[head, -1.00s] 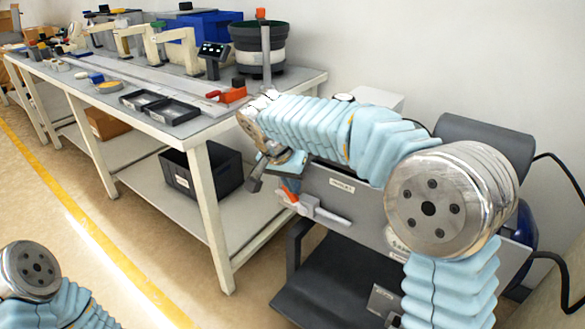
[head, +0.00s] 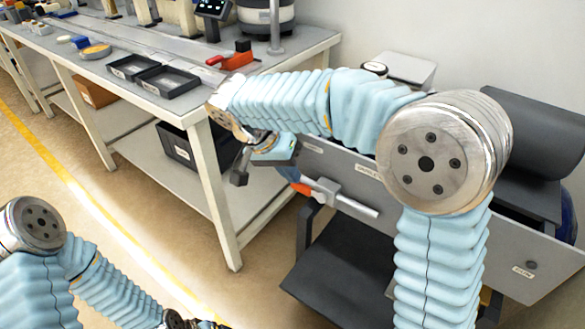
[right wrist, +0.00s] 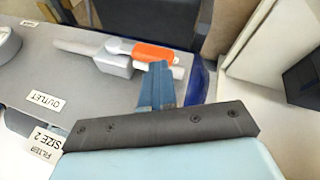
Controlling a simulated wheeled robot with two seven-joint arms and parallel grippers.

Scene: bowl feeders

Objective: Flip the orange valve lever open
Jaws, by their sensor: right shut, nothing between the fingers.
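The orange valve lever (head: 302,188) sits on a grey valve body (head: 326,190) with a pale pipe, at the front of the grey panel. In the right wrist view the orange lever (right wrist: 152,52) lies roughly along the pipe, beside the valve body (right wrist: 114,62). My right gripper (head: 290,173) is shut and empty, just above and left of the lever in the head view. Its blue fingers (right wrist: 157,85) point at the lever in the wrist view, tips close to it; whether they touch I cannot tell. My left arm shows at the lower left, its gripper out of frame.
A workbench (head: 215,78) with black trays (head: 168,80) and a red clamp (head: 232,62) stands left of the panel. A black bin (head: 178,150) is on its lower shelf. A dark tray (head: 345,265) sits below the valve. An OUTLET label (right wrist: 47,99) marks the panel.

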